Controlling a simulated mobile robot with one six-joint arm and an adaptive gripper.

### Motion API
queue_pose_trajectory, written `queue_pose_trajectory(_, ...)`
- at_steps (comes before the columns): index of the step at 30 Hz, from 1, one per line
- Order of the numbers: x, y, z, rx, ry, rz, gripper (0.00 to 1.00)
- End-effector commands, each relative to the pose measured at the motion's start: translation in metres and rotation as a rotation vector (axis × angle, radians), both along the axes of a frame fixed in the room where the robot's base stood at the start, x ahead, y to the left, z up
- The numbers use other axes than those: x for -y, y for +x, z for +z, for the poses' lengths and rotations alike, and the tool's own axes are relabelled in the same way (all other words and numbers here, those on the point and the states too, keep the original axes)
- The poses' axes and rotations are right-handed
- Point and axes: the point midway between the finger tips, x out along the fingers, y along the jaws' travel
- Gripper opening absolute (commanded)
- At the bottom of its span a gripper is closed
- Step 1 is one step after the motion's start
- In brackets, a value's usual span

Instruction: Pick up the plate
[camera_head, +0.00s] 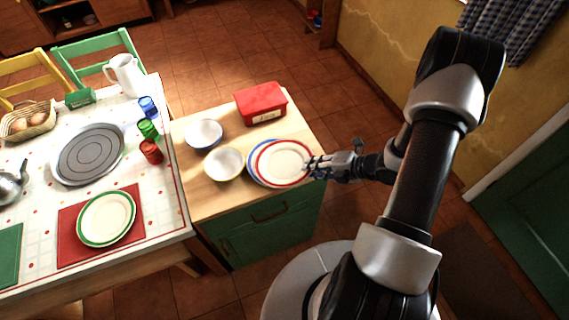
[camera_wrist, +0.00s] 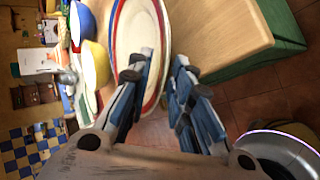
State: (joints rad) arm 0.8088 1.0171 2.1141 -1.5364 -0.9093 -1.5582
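A white plate with a red rim (camera_head: 283,161) lies on a blue-rimmed plate (camera_head: 252,172) at the right edge of the wooden counter top. My gripper (camera_head: 312,166) is at the right rim of the red-rimmed plate. In the wrist view the red-rimmed plate (camera_wrist: 140,28) shows beyond the fingers. My gripper there (camera_wrist: 165,60) is open, with a clear gap between its fingers. The left finger overlaps the plate in the picture and the right finger is outside its rim. Whether either finger touches the plate cannot be told. Another plate, green-rimmed (camera_head: 106,218), lies on a red placemat.
A blue bowl (camera_head: 204,134), a cream bowl (camera_head: 224,163) and a red box (camera_head: 260,103) stand near the plates. The dining table (camera_head: 165,217) at left holds cups, a grey tray (camera_head: 88,153) and a jug (camera_head: 125,75). Floor right of the counter is open.

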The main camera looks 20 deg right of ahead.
Motion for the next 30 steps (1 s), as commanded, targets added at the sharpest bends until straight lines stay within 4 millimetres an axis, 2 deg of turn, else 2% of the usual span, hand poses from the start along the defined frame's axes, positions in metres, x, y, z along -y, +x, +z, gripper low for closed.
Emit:
queue_pose_trajectory(8,0.0001,-0.0002,0.0,0.0,0.0,0.0,0.0)
queue_pose_trajectory(30,0.0002,0.0001,0.0023,0.001,0.0,-0.001,0.0)
